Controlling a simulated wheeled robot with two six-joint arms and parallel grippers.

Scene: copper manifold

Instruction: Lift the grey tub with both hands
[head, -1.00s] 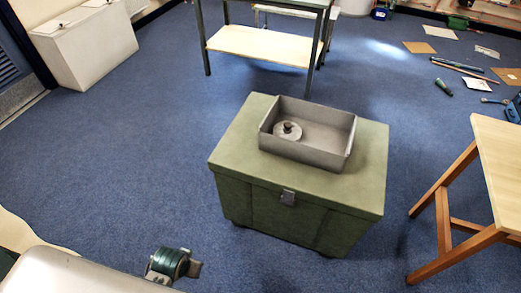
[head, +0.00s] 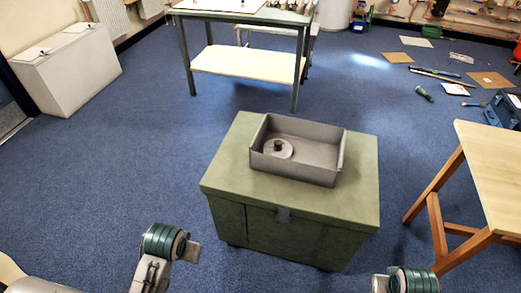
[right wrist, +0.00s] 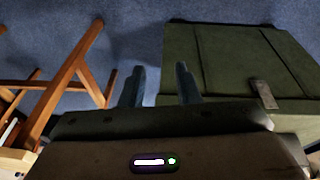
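The grey tub (head: 316,172), a shallow open rectangular box, sits on top of a green chest (head: 222,180) in the head view. A round grey disc with a dark knob (head: 278,148) lies inside it at the left. In the head view my left arm shows at the lower left, short of the chest; its gripper fingers do not show. My right arm shows at the bottom right edge. In the right wrist view my right gripper (right wrist: 160,72) has its two fingers apart with nothing between them. The tub is not seen in that view.
A wooden table (head: 500,165) stands right of the chest; its legs show in the right wrist view (right wrist: 70,75). A green-legged workbench (head: 245,65) stands behind. Tools and sheets lie on the floor at the back right. Blue carpet left of the chest is clear.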

